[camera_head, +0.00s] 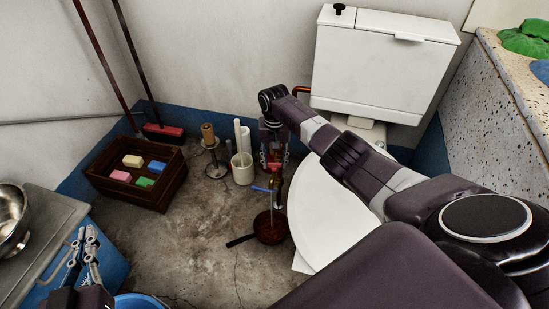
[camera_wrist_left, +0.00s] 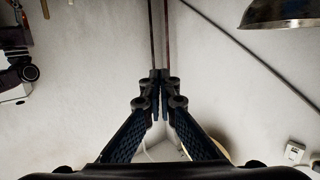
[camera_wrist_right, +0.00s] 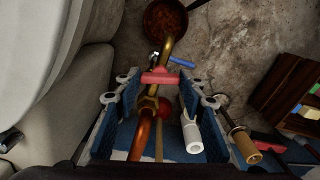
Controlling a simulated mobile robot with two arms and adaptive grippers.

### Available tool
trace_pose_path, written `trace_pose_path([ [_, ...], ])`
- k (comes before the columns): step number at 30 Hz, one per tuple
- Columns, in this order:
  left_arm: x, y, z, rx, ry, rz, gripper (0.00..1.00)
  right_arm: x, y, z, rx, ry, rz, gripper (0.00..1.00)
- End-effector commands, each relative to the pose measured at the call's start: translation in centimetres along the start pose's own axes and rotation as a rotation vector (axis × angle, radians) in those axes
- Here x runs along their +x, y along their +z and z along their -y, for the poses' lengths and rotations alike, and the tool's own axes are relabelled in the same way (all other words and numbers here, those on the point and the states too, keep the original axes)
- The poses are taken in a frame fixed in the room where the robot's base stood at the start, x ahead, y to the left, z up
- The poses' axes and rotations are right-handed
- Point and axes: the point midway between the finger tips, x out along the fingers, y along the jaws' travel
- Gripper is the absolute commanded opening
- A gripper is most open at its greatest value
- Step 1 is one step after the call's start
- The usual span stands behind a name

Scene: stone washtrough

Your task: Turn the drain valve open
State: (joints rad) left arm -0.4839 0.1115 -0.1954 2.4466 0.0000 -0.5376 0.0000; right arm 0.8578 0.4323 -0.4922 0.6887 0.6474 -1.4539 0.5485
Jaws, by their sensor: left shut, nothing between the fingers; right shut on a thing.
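The drain valve is a brass fitting with a red cross-handle (camera_wrist_right: 161,78), seen between the fingers of my right gripper (camera_wrist_right: 162,82) in the right wrist view. That gripper is shut on the handle, its fingers on either side. A brass spout (camera_wrist_right: 167,50) curves from the valve over a round pan (camera_wrist_right: 165,20) with reddish-brown contents. A small blue lever (camera_wrist_right: 183,62) sticks out beside the spout. In the head view, my right gripper (camera_head: 272,158) reaches down by the toilet, largely hiding the valve. My left gripper (camera_head: 90,238) is shut and empty at the lower left.
A white cistern (camera_head: 380,65) and toilet lid (camera_head: 335,215) stand to the right. A wooden crate (camera_head: 120,190) holds coloured blocks. Open concrete floor (camera_head: 180,235) lies left of the pan.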

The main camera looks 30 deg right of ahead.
Motion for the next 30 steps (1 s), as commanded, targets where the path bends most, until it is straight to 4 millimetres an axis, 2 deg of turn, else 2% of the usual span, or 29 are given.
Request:
trace_pose_path([
  [6,-1.1,4.4,0.6,0.001,-0.012,0.208,0.0,-0.2,0.0,0.0,-0.108,-0.001,0.001,0.13],
  [16,-4.3,10.2,1.4,0.0,-0.03,0.486,0.0,-0.2,0.0,0.1,-0.361,-0.001,0.001,0.13],
  [22,-6.2,12.4,1.6,-0.002,-0.036,0.604,0.0,-0.1,0.0,0.0,-0.55,-0.001,0.001,0.13],
  [30,-7.6,13.9,1.8,-0.004,-0.041,0.685,0.0,0.0,0.0,0.1,-0.778,-0.001,0.0,0.13],
])
